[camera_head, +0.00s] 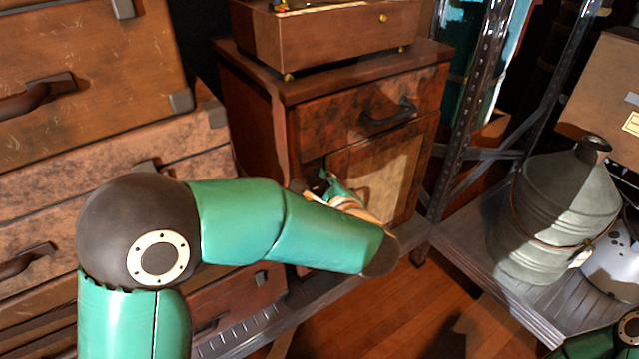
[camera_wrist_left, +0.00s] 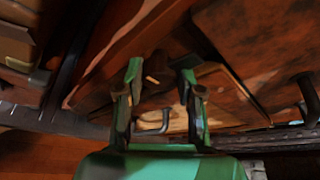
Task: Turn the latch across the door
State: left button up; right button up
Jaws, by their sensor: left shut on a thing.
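The door (camera_head: 388,178) is a pale panel in a brown frame, below the drawer of a wooden cabinet (camera_head: 262,125) in the head view. My left gripper (camera_head: 328,182) is at the door's left edge, mostly hidden behind my green forearm. In the left wrist view my left gripper (camera_wrist_left: 160,75) has its two green fingers on either side of a small, dim latch piece (camera_wrist_left: 152,79) and is shut on it. The latch is hidden in the head view, and its angle is hard to tell. My right gripper is out of view.
The drawer has a dark handle (camera_head: 389,116), and a wooden box (camera_head: 335,35) stands on top of the cabinet. Stacked suitcases (camera_head: 90,70) fill the left. A metal shelf (camera_head: 470,238) with a grey can (camera_head: 550,215) stands at right. Some wooden floor (camera_head: 400,315) is clear.

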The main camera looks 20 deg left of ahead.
pick_arm(q)
jog(key=m+g+y+p, duration=0.1)
jog(key=m+p, duration=0.2)
jog(key=p, duration=0.2)
jog(key=m+g+y+p, duration=0.1)
jog(key=m+g+p, duration=0.1)
jog(key=p, duration=0.4)
jog(key=m+g+y+p, duration=0.1)
jog(key=m+p, duration=0.2)
jog(key=p, duration=0.3)
jog(key=shift+w+d+r+m+g, duration=0.1)
jog(key=shift+d+r+m+g, duration=0.1)
jog(key=shift+m+g, duration=0.15)
jog(key=shift+f+m+g+y+p, duration=0.2)
jog(key=shift+m+g+y+p, duration=0.2)
jog(key=shift+m+p, duration=0.5)
jog(key=shift+w+f+m+g+y+p, duration=0.15)
jog(key=shift+m+y+p, duration=0.1)
jog(key=shift+m, duration=0.25)
jog(key=shift+s+m+g+y+p, duration=0.1)
jog(key=shift+m+y+p, duration=0.1)
jog(key=shift+m, duration=0.25)
jog(key=shift+d, duration=0.1)
jog(key=o, duration=1.2)
jog(key=shift+w, duration=0.1)
jog(key=shift+c, duration=0.2)
jog(key=shift+d, duration=0.1)
jog(key=v, duration=0.7)
jog(key=shift+d, duration=0.4)
jog(key=shift+d, duration=0.1)
